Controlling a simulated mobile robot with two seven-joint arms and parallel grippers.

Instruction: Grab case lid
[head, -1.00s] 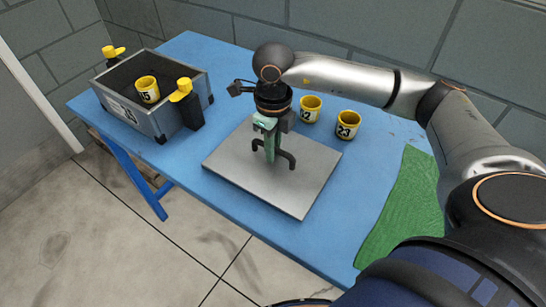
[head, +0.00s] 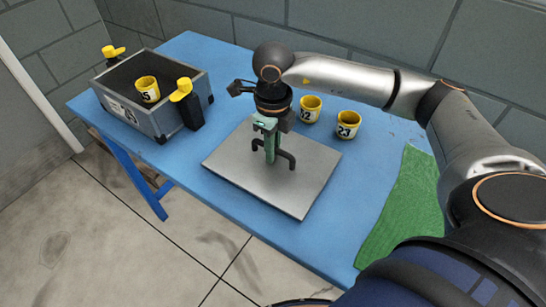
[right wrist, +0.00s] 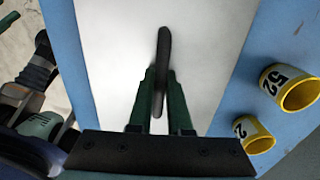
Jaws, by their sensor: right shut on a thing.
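The case lid (head: 305,198) is a flat grey plate lying on the blue table, with a dark bar handle (head: 289,158) standing up at its middle. My right gripper (head: 271,157) is over the lid with its green fingers shut on the handle. In the right wrist view the lid (right wrist: 205,50) fills the middle, and the handle (right wrist: 164,45) passes between the fingertips (right wrist: 160,85). The open grey case (head: 150,121) stands at the table's left end, with a yellow cup (head: 148,90) marked 15 inside.
Yellow latches (head: 181,90) stand up on the case's sides. Two yellow numbered cups (head: 310,109) (head: 348,125) stand on the blue table (head: 215,70) behind and right of the lid. A green mat (head: 402,210) covers the right end. A block wall runs behind.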

